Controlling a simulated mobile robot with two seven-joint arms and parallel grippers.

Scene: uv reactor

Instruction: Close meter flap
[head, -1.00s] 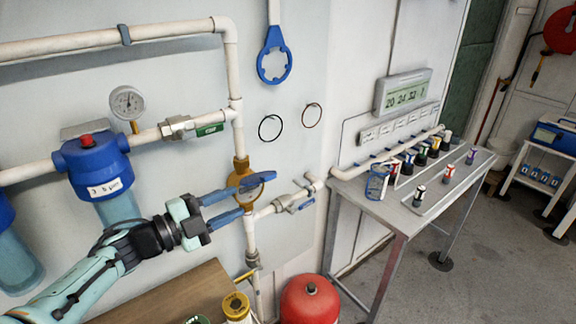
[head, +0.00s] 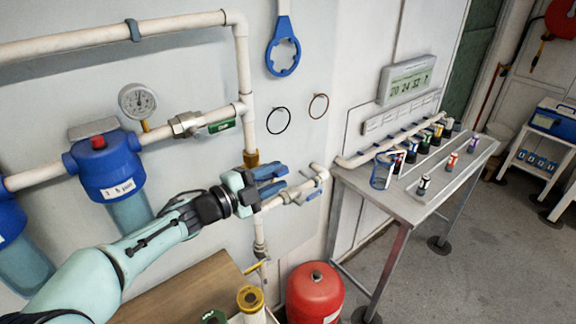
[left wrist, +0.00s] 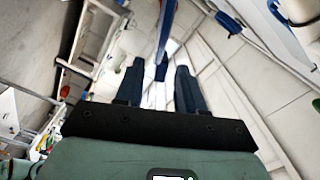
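The water meter is a brass body on the vertical white pipe, and only its brass top (head: 251,158) shows in the head view. My left gripper (head: 284,178) is in front of it and hides its face and the blue flap. I cannot tell how far open the flap stands, or whether the gripper touches it. The two dark blue fingers are apart, which also shows in the left wrist view (left wrist: 158,75), with nothing clearly held between them. My right gripper is in neither view.
A white side pipe with a valve (head: 305,190) lies just right of the gripper. A blue filter housing (head: 108,168) and a gauge (head: 138,101) are on the left. A red tank (head: 315,295) stands below. A metal table (head: 405,195) stands at right.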

